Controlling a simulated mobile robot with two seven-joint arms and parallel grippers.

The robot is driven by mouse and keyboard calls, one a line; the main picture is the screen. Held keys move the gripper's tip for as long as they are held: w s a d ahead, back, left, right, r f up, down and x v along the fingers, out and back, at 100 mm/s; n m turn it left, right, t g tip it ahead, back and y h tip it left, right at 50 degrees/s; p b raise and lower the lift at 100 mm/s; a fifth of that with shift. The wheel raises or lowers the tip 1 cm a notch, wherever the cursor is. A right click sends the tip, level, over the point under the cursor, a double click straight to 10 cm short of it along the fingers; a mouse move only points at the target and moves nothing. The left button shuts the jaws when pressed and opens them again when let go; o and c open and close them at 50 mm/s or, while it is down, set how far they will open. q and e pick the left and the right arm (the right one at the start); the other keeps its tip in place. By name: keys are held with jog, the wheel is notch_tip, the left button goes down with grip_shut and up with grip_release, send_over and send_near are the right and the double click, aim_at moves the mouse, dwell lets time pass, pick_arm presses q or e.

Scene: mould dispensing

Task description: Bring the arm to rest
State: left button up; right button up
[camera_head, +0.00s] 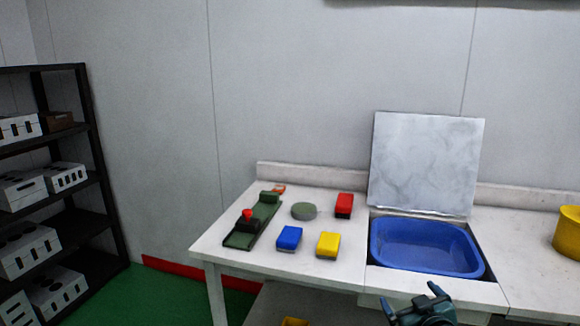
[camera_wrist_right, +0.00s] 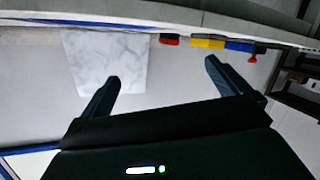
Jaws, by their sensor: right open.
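My right gripper (camera_head: 410,296) is at the bottom of the head view, in front of the worktable's front edge, below the blue basin. It is open, with its two dark fingers spread. In the right wrist view the open fingers (camera_wrist_right: 162,70) show with nothing between them. That view looks upside down, with the table along the top. My left gripper is not in view.
On the table (camera_head: 340,274) are a blue basin (camera_head: 425,248) under a raised marbled lid (camera_head: 425,160), blue (camera_head: 289,238), yellow (camera_head: 328,244) and red (camera_head: 344,205) blocks, a green slicer-like device (camera_head: 265,215), a round grey-green piece (camera_head: 304,211) and a yellow bucket (camera_head: 568,234). Shelving (camera_head: 85,130) stands left.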

jog(key=s+a+f+g+y, duration=0.1)
jog(key=s+a+f, duration=0.3)
jog(key=s, duration=0.6)
jog(key=s+a+f+g+y, duration=0.1)
jog(key=s+a+f, duration=0.3)
jog(key=s, duration=0.6)
jog(key=s+a+f+g+y, duration=0.1)
jog(key=s+a+f, duration=0.3)
jog(key=s, duration=0.6)
jog(key=shift+a+f+m+g, duration=0.25)
jog(key=shift+a+m+g, duration=0.15)
jog(key=shift+a+g, duration=0.4)
jog(key=shift+s, duration=0.1)
